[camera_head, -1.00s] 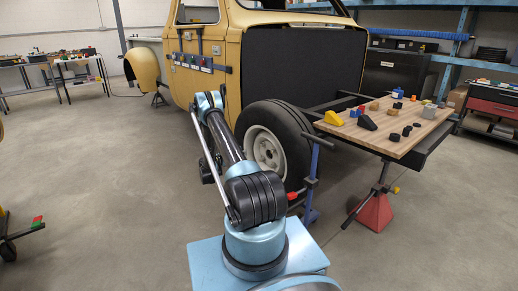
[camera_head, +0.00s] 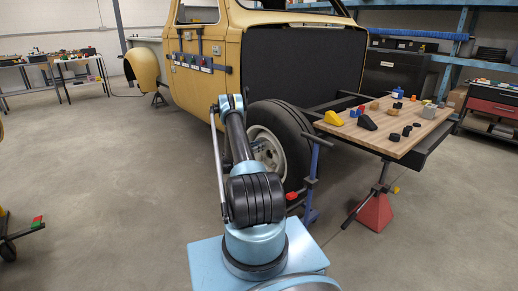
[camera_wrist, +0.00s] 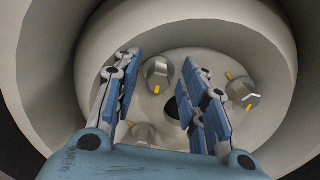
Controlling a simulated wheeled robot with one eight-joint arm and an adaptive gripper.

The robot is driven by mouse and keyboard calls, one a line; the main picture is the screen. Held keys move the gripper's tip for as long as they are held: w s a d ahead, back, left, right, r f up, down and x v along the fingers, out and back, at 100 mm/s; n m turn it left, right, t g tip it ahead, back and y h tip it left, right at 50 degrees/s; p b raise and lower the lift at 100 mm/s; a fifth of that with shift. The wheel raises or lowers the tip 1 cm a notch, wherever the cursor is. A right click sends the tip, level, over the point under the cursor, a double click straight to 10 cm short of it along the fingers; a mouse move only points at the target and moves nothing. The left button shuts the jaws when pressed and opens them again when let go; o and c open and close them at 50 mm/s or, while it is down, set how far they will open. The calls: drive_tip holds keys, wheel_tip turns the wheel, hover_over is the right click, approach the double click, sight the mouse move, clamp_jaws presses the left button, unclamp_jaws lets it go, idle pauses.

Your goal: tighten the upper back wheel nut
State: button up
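The wheel (camera_head: 292,150) has a white rim and a dark tyre, partly hidden behind my arm in the head view. In the wrist view, the pale wheel hub (camera_wrist: 205,65) holds grey hex nuts with yellow marks. One nut (camera_wrist: 157,75) shows between my fingertips, a second nut (camera_wrist: 243,93) is to the right, and a third nut (camera_wrist: 143,132) is lower, partly hidden. I cannot tell for sure which is the upper back one. My gripper (camera_wrist: 160,63) is open and empty, facing the hub. Contact with the nut is not visible.
A wooden-topped table (camera_head: 425,135) with small parts stands right of the wheel. A blue stand (camera_head: 312,185) and a red stand (camera_head: 374,213) are near it. The yellow car body (camera_head: 200,90) rises behind my arm. The floor at left is largely clear.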

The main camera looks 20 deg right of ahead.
drive_tip(key=shift+w+d, duration=0.15)
drive_tip(key=shift+d, duration=0.15)
clamp_jaws()
drive_tip(key=shift+a, duration=0.1)
